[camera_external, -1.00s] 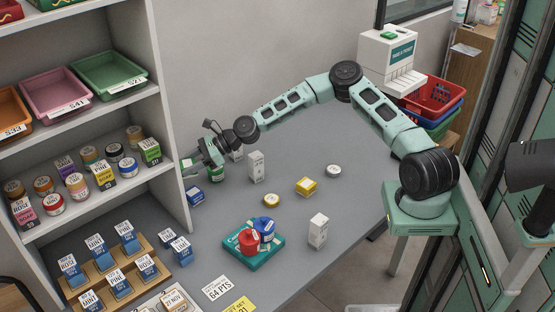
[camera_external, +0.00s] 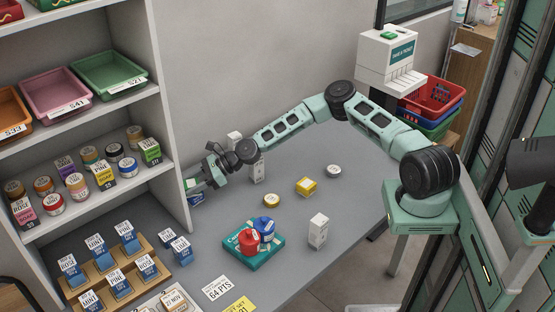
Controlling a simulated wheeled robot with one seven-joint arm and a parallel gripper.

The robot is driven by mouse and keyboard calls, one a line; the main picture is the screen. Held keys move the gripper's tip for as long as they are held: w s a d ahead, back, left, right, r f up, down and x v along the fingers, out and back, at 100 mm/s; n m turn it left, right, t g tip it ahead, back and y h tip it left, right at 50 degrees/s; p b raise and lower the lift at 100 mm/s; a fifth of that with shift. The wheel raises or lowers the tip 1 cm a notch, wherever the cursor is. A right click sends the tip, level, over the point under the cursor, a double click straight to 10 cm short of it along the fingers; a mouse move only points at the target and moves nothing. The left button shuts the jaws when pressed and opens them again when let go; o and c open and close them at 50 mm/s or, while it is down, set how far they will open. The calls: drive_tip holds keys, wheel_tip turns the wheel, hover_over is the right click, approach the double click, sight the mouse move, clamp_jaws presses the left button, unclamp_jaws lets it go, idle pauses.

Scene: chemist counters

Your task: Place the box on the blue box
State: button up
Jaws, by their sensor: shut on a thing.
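My gripper (camera_external: 197,183) is low at the left of the counter, beside the shelf's side panel. It is shut on a small box that its fingers mostly hide; its colour and outline are hard to tell. The blue box (camera_external: 197,201) lies on the counter just below the gripper in the picture, partly covered by it. I cannot tell whether the held box touches the blue box.
White boxes (camera_external: 258,172) (camera_external: 318,231) stand on the counter, one partly behind my arm. The shelf panel (camera_external: 172,130) is close at left.

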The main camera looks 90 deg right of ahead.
drive_tip(key=o, duration=1)
drive_tip(key=shift+r, duration=0.15)
drive_tip(key=b+v, duration=0.1)
drive_tip(key=v, duration=1.1)
drive_tip(key=shift+d, duration=0.1)
